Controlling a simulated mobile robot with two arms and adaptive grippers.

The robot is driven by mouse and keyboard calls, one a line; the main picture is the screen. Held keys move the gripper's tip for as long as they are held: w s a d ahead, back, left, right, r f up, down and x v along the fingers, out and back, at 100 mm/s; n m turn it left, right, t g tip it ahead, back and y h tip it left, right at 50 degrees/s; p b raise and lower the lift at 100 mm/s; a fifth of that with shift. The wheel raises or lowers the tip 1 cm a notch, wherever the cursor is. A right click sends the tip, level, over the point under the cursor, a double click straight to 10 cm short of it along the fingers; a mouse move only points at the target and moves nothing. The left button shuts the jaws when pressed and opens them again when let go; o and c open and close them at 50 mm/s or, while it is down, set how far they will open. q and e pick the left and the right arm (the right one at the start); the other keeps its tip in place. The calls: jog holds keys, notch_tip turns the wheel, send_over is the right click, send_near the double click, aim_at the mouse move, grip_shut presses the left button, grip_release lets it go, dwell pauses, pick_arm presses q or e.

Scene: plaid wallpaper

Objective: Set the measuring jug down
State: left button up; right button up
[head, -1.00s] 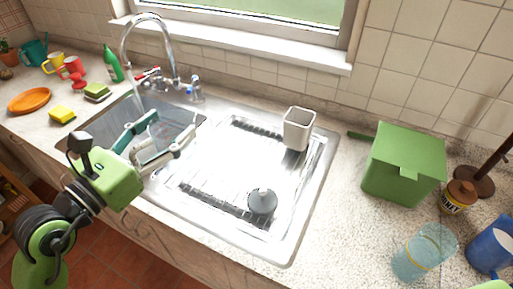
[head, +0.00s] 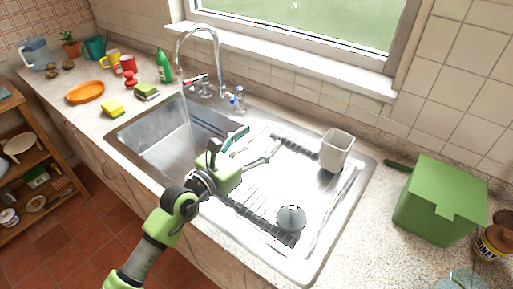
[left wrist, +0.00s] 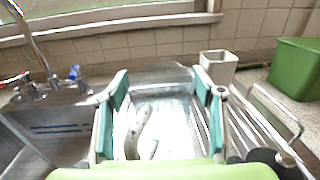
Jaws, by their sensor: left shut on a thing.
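The measuring jug (left wrist: 145,130) is clear and hard to make out. In the left wrist view its pale handle shows between the two teal-padded fingers. My left gripper (head: 254,146) is shut on the jug, and it also shows in the left wrist view (left wrist: 160,112). In the head view the gripper is over the left part of the ribbed drainboard (head: 262,203), beside the sink basin. The jug is mostly hidden there by the fingers. I cannot tell whether its base touches the drainboard. My right gripper is out of view.
A white square cup (head: 336,152) stands at the drainboard's back right, and a grey round object (head: 291,219) lies near its front. The tap (head: 218,55) runs into the basin (head: 165,140) on the left. A green box (head: 440,200) stands on the right counter.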

aim_at(250, 155)
pick_arm(q)
jog(key=shift+a+f, duration=0.1)
jog(key=shift+f, duration=1.25)
jog(key=shift+f, duration=0.2)
jog(key=o, duration=2)
jog(key=shift+o, duration=0.2)
